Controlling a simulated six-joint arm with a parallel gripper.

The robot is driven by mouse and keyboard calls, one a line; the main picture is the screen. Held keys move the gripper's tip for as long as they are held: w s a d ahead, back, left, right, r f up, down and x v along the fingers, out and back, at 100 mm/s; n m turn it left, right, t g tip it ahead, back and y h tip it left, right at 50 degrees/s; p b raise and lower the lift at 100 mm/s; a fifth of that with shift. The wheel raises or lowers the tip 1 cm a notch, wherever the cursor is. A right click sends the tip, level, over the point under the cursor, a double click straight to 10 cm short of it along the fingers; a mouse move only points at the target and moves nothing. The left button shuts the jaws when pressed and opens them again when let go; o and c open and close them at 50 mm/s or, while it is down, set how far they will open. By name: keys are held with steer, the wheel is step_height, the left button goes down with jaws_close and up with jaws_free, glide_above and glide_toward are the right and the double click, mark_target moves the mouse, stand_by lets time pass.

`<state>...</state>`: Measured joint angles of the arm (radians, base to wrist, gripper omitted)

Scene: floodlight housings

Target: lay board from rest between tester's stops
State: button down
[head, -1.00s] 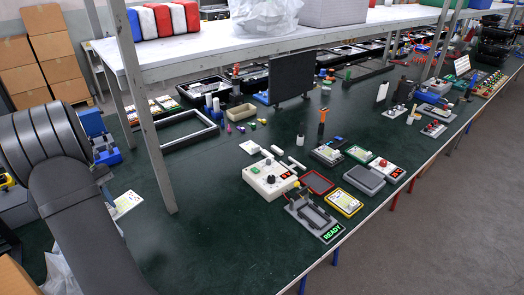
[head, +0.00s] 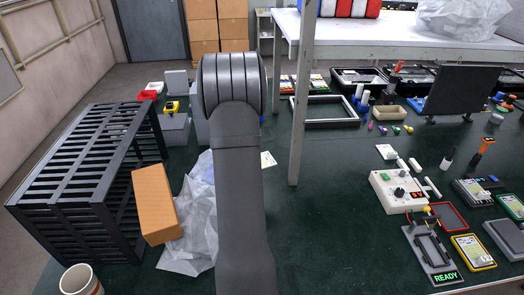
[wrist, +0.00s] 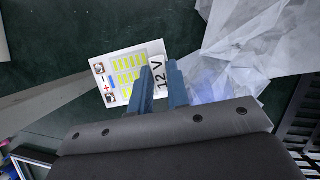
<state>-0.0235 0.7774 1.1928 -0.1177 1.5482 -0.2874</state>
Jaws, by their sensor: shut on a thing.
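My gripper (wrist: 160,66) has two blue fingers closed on the board (wrist: 122,75) in the wrist view. The board is white, with rows of yellow strips, plus and minus marks and a "12 V" label. In the head view only a pale corner of the board (head: 268,159) shows beside my arm, which hides the gripper. The tester (head: 418,246) is a grey plate with dark raised parts around its bed and a green "READY" display, at the lower right. No board lies in its bed. The rest cannot be made out.
A white meter box (head: 398,193) with a dial stands behind the tester, and a yellow-framed board (head: 473,252) lies to its right. A metal post (head: 301,110) rises between my arm and the tester. Crumpled plastic (head: 196,225), a carton (head: 155,203) and a black rack (head: 85,170) stand left.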

steer(key=s+d+n+t+h, duration=0.15)
steer(key=s+d+n, duration=0.35)
steer(key=s+d, duration=0.75)
steer(key=s+d+f+n, duration=0.1)
steer(key=s+d, duration=0.2)
steer(key=d, duration=0.7)
steer(key=s+d+f+n+h, duration=0.1)
steer(key=s+d+f, duration=0.15)
steer(key=d, duration=0.75)
steer(key=s+d+f+n, duration=0.1)
steer(key=s+d, duration=0.2)
steer(key=d, duration=0.7)
steer(key=s+d+n+t, duration=0.1)
steer(key=s+d+n, duration=0.1)
steer(key=s+d, duration=1)
steer(key=shift+s+d+f+n+t+h, duration=0.1)
steer(key=shift+s+d+f+n+t, duration=0.2)
steer(key=shift+f+n, duration=0.75)
steer(key=shift+s+d+f+n+t+h, duration=0.15)
steer(key=shift+d+f+n+t, duration=0.25)
steer(key=shift+f, duration=1.4)
steer(key=shift+s+d+f+n+t+h, duration=0.1)
steer(key=shift+s+d+f+n+t, duration=0.3)
steer(key=shift+f, duration=1)
steer(key=shift+w+f+n, duration=0.2)
steer(key=shift+f+n, duration=0.05)
steer(key=shift+f, duration=0.45)
